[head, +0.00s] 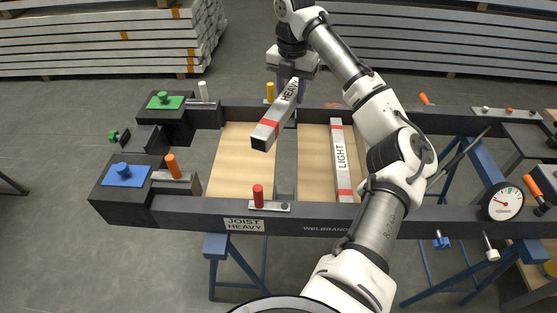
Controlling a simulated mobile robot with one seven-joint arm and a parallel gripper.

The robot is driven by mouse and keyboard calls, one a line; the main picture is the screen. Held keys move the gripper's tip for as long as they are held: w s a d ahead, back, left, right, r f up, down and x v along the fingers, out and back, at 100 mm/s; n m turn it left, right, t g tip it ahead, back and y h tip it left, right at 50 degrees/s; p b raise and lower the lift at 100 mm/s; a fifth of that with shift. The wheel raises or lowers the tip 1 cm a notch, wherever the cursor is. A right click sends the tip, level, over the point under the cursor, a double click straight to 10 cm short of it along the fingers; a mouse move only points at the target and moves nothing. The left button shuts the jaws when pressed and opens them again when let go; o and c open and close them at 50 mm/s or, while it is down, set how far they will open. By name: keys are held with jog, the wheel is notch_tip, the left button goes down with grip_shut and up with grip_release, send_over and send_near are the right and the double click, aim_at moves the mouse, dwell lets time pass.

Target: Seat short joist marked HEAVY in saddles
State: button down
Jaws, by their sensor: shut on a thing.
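The short joist marked HEAVY (272,126) is a grey square bar with red bands and a dark open end. My gripper (291,86) is shut on it near its far end. The joist is tilted in the picture, its near end toward the lower left, and appears held above the frame. The black container frame (180,211) carries a label reading JOIST HEAVY (244,224) on its near rail. A gap between two wooden panels lies below the joist. The saddles themselves are hard to make out; the far rail there is partly hidden by my gripper.
A joist marked LIGHT (341,160) lies across the frame to the right. A red-handled clamp (258,196) stands on the near rail, a yellow one (270,92) at the far rail. Orange (171,165) and white (203,92) handles stand left. A gauge (502,201) sits right.

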jog(key=shift+a+r, duration=0.1)
jog(key=shift+a, duration=0.15)
jog(key=shift+f, duration=0.35)
notch_tip(320, 180, down, 19)
jog(key=p, duration=0.3)
jog(key=shift+f+m, duration=0.2)
jog(key=shift+m, duration=0.1)
jog(key=shift+f, duration=0.6)
jog(key=c, duration=0.9)
grip_release()
